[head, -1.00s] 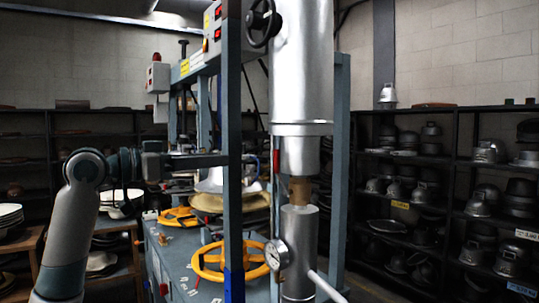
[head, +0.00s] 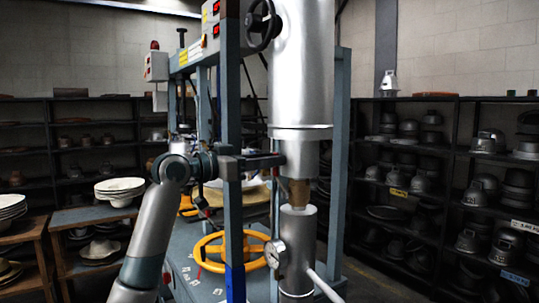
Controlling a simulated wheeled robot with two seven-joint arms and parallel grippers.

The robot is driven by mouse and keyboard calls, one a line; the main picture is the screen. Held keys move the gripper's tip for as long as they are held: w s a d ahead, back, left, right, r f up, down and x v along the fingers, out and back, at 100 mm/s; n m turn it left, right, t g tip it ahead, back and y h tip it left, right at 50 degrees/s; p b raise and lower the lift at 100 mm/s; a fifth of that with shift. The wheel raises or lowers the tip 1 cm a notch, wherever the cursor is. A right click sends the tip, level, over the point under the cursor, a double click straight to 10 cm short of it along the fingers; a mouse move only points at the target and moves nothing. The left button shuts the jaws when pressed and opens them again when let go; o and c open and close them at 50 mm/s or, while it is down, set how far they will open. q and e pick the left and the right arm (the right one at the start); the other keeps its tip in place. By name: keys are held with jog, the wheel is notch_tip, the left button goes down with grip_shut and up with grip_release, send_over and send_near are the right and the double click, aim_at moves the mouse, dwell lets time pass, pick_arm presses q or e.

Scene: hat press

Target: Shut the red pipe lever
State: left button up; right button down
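The silver vertical pipe (head: 303,85) stands in the middle of the head view, with a brass-coloured section (head: 298,192) between its upper and lower parts. My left gripper (head: 275,160) reaches from the left, past the blue post, to the left side of the pipe, just above the brass section. The red pipe lever sits at that same place on the pipe. The gripper covers it, so I cannot make it out clearly. Whether the fingers touch the lever, or are open or shut, I cannot tell. My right gripper is out of view.
The blue press post (head: 231,90) stands close to my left gripper. A yellow handwheel (head: 209,266), a gauge (head: 275,254) and a white handle (head: 325,286) lie below. A black valve wheel (head: 263,25) is above. Shelves with hat moulds (head: 425,185) fill the right.

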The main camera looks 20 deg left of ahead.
pick_arm(q)
jog(key=shift+w+d, duration=0.1)
jog(key=shift+w, duration=0.05)
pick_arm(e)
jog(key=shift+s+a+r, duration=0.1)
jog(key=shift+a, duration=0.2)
pick_arm(q)
grip_shut()
